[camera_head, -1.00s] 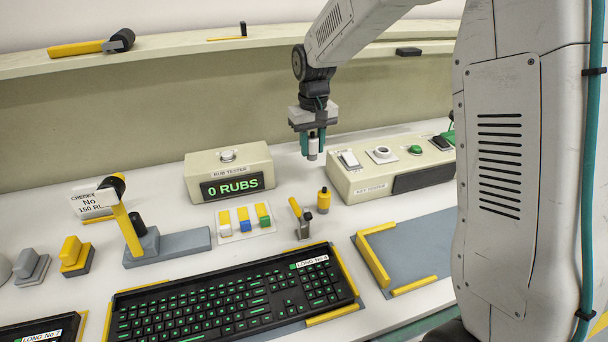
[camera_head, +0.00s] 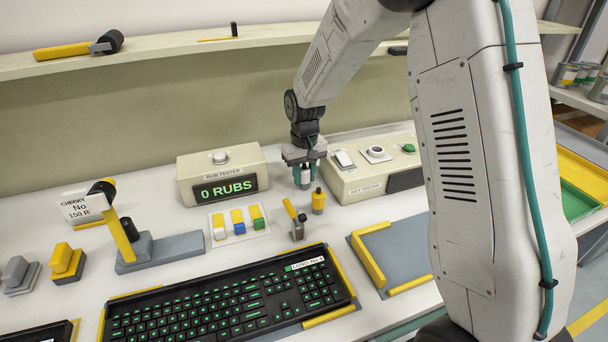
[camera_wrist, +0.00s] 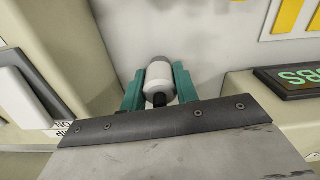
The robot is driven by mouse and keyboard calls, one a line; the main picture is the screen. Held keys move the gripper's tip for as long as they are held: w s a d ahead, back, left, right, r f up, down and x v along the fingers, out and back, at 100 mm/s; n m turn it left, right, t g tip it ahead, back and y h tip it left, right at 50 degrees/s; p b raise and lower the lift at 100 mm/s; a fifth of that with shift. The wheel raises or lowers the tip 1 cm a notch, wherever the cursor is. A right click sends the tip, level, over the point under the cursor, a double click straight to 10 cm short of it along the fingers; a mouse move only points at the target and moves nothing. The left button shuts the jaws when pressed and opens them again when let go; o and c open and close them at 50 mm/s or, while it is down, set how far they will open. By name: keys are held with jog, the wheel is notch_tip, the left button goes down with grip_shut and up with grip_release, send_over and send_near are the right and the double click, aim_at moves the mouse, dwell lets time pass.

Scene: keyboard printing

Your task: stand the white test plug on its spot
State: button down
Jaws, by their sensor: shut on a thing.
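My gripper (camera_head: 303,178) is low over the white table, in the gap between the rub tester and the key tester. Its teal fingers are shut on the white test plug (camera_wrist: 159,75), one finger on each side. In the wrist view the plug is a white cylinder with a dark end towards me. In the head view the plug hangs about upright between the fingers, close to the table. I cannot tell whether its foot touches the surface. No marking for its spot can be made out.
The rub tester (camera_head: 219,165), reading 0 RUBS, stands left of my gripper. The key tester (camera_head: 357,189) stands close on the right. A yellow plug (camera_head: 318,202) stands just in front. A small tool (camera_head: 297,226) and a black keyboard (camera_head: 230,299) lie nearer.

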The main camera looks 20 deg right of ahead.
aim_at(305, 169)
jog(key=shift+f, duration=0.2)
jog(key=c, duration=1.1)
grip_release()
jog(key=shift+o, duration=0.2)
jog(key=shift+r, duration=0.15)
notch_tip(305, 169, up, 12)
jog(key=shift+r, duration=0.15)
jog(key=s+d+r, duration=0.1)
jog(key=s+r, duration=0.6)
jog(key=s, duration=0.3)
jog(key=s+d+m+t, duration=0.1)
jog(key=s+d, duration=0.1)
jog(key=s, duration=2.4)
jog(key=shift+s+r, duration=0.15)
jog(key=shift+r, duration=0.25)
